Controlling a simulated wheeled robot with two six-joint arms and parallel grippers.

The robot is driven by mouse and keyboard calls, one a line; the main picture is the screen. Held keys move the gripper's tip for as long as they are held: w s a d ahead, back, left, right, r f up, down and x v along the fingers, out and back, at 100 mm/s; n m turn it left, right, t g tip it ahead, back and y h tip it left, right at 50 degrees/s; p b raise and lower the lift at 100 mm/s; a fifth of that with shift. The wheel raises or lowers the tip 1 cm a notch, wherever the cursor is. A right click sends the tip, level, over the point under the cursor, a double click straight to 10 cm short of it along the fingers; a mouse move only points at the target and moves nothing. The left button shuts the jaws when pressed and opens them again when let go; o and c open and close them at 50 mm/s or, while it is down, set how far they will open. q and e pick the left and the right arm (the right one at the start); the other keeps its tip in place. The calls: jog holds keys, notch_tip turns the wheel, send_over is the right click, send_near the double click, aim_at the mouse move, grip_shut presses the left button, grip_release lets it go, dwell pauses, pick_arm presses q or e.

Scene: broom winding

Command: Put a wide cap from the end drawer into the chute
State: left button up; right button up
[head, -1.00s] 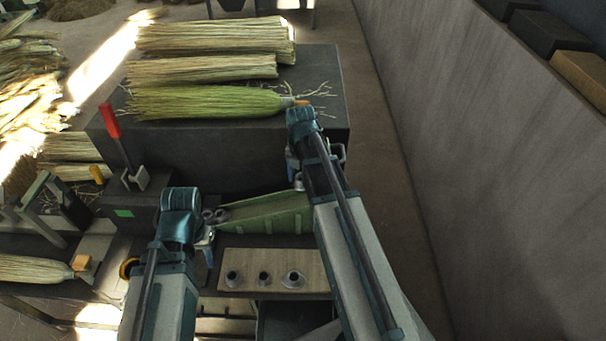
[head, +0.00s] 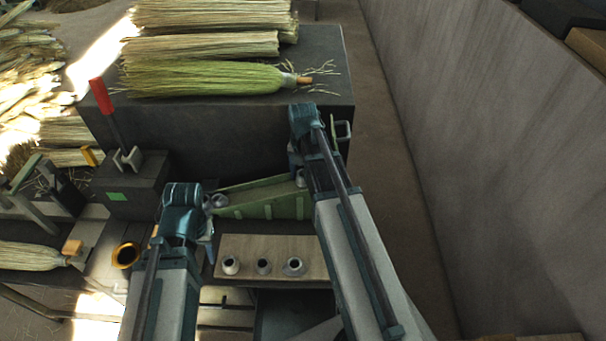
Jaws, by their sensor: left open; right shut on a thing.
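The green chute (head: 262,206) slopes across the workbench in the middle of the head view. My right gripper (head: 299,170) is at the chute's right end, mostly hidden behind its own wrist. It is shut on a small grey cap (head: 300,179), whose width I cannot judge. Two grey caps (head: 218,200) show at the chute's left end, beside my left wrist. My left gripper (head: 208,238) is open and low, left of the board, partly hidden by its arm. I cannot clearly identify the end drawer.
Behind the chute a dark block (head: 215,125) carries straw bundles and a green broom (head: 205,79). A red-handled lever (head: 103,97) stands at left. Another broom (head: 30,256) lies at far left. A grey wall (head: 480,150) borders the right, with bare floor before it.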

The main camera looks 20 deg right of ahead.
jog(key=shift+f, duration=0.3)
jog(key=o, duration=1.4)
jog(key=shift+r, duration=0.1)
notch_tip(320, 180, up, 8)
jog(key=p, duration=0.8)
